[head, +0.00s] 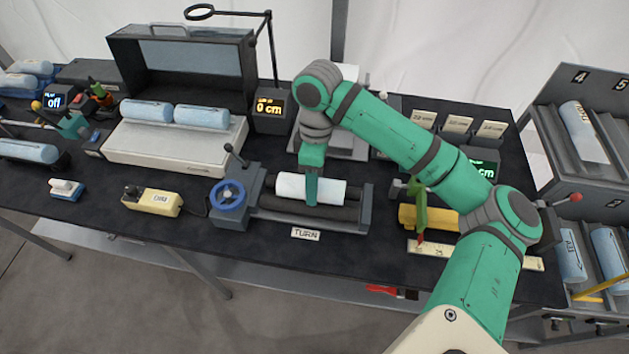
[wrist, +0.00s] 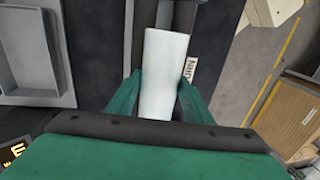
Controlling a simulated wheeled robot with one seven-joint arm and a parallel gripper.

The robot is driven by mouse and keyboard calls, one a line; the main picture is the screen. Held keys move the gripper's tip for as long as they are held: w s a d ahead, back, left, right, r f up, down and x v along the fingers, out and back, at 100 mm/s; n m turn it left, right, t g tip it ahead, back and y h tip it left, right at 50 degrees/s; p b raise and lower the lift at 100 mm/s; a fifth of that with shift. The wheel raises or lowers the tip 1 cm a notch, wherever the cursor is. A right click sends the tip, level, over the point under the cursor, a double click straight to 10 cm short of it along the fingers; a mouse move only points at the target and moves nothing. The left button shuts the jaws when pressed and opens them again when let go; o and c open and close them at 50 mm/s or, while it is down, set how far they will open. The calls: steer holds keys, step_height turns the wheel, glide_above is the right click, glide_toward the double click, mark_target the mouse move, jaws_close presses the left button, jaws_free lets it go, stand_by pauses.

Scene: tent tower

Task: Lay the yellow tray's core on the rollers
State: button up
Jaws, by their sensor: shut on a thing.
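A white and pale blue core (head: 296,188) lies lengthwise over the dark rollers (head: 300,212) of the TURN stand. My gripper (head: 312,190) comes down from above and is shut on the core, one green finger on its near side. In the wrist view the white core (wrist: 164,70) sits between the two green fingers (wrist: 163,95), above the dark rollers (wrist: 184,22). Whether the core touches the rollers is hard to tell. I cannot make out a yellow tray for certain.
A blue handwheel (head: 229,196) stands left of the rollers. A yellow piece (head: 425,217) lies to the right under my arm. A rack (head: 590,140) with cores stands at the far right.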

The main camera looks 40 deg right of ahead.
steer(key=shift+f, duration=0.25)
stand_by(0.7)
steer(key=o, duration=1.5)
steer(key=shift+c, duration=0.2)
steer(key=r, duration=0.3)
steer(key=d+r, duration=0.1)
steer(key=r, duration=0.3)
steer(key=w+r, duration=0.1)
steer(key=r, duration=0.2)
steer(key=shift+d+r, duration=0.15)
steer(key=shift+r, duration=0.2)
steer(key=shift+w, duration=0.1)
